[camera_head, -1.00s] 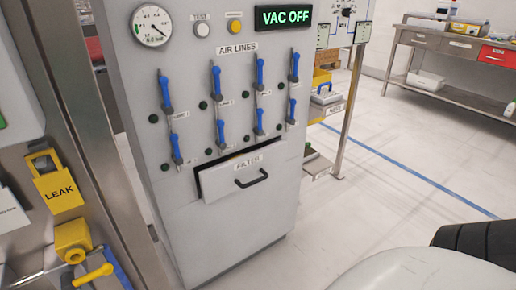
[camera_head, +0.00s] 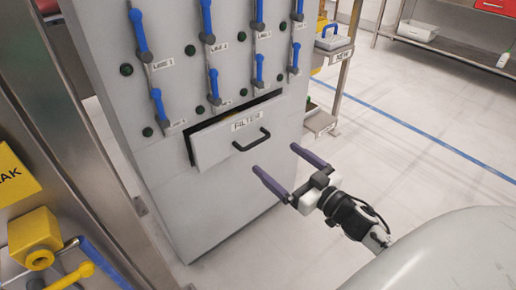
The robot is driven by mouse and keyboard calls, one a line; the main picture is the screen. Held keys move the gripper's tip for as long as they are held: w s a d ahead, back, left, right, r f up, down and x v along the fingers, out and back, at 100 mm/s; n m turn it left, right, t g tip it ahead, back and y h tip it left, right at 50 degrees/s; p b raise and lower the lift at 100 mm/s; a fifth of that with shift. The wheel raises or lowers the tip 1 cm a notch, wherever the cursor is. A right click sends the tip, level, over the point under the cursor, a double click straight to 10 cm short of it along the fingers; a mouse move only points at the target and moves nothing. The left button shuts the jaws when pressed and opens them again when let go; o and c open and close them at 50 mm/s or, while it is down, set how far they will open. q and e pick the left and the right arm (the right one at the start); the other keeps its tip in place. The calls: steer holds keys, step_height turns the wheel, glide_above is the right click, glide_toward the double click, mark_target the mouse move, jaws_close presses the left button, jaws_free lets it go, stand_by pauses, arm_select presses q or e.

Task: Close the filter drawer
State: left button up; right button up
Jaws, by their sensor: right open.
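The filter drawer (camera_head: 222,141) is a light grey front with a "FILTER" label and a black bar handle (camera_head: 251,140). It stands out from the cabinet (camera_head: 225,205), with a dark gap along its top and left edges. My right gripper (camera_head: 274,161) is open and empty, its two purple-grey fingers pointing toward the cabinet. It is in front of the drawer, below and to the right of the handle, and seems apart from it. My left gripper is not in view.
Several blue-handled valves (camera_head: 207,20) line the cabinet above the drawer. A metal post (camera_head: 60,130) and yellow fittings (camera_head: 35,235) stand at the left. A rack (camera_head: 335,75) stands right of the cabinet. The floor (camera_head: 400,150) at the right is clear.

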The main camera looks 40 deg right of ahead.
mark_target(257, 141)
steer(key=shift+w+a+b, duration=0.2)
steer(key=shift+w+b, duration=0.25)
steer(key=shift+w, duration=2.1)
steer(key=shift+w+a+b, duration=0.2)
steer(key=shift+w+b, duration=0.25)
steer(key=shift+w, duration=2.05)
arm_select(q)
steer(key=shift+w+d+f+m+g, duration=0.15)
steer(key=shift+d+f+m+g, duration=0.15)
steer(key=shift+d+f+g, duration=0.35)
arm_select(e)
steer(key=shift+c, duration=0.2)
